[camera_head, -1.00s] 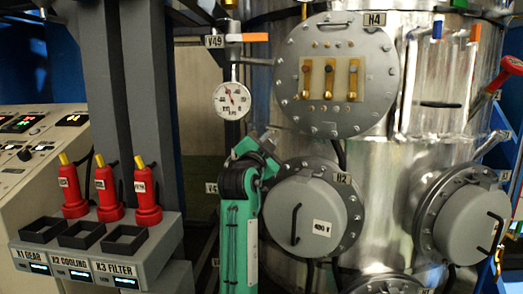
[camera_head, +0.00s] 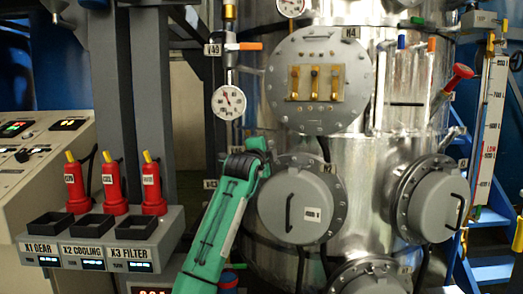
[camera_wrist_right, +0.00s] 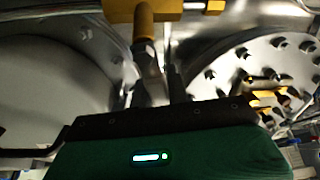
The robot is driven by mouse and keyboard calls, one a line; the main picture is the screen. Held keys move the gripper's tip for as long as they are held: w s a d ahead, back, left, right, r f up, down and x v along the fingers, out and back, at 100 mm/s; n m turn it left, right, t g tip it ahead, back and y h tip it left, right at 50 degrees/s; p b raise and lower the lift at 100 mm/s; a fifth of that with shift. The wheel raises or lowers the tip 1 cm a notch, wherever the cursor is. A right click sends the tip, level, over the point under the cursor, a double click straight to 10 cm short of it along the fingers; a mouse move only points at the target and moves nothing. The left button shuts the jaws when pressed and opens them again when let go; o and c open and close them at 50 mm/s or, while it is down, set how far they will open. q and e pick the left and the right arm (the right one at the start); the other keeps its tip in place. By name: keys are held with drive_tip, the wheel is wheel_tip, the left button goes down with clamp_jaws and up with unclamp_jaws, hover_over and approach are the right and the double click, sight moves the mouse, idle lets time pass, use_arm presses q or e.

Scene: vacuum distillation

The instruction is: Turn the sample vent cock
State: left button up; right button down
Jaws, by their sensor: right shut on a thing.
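My right gripper (camera_head: 260,150) is at the vessel's left side, beside the upper left of the round H2 cover (camera_head: 293,207). My green arm (camera_head: 215,225) hides most of it and what it holds. In the right wrist view, the gripper's dark fingers (camera_wrist_right: 153,90) are closed at the lower end of a yellow-handled cock (camera_wrist_right: 145,22). The exact contact is dark and unclear. Another cock with an orange handle (camera_head: 250,46) sits higher, by the V49 label. My left gripper is not in view.
A round pressure gauge (camera_head: 228,103) hangs above my right gripper. The H4 flange (camera_head: 348,75) with brass bars is above right. Several red tools (camera_head: 113,190) stand on a grey rack (camera_head: 92,252) at left. A blue ladder (camera_head: 490,268) is at far right.

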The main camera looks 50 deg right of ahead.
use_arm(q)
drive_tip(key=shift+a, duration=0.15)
use_arm(e)
drive_tip(key=shift+f+m+y, duration=0.3)
drive_tip(key=shift+f+m, duration=0.35)
drive_tip(key=shift+m, duration=0.35)
drive_tip(key=shift+f, duration=0.15)
drive_tip(key=c, duration=1.4)
unclamp_jaws()
drive_tip(key=shift+s+d, duration=0.1)
drive_tip(key=shift+o, duration=0.2)
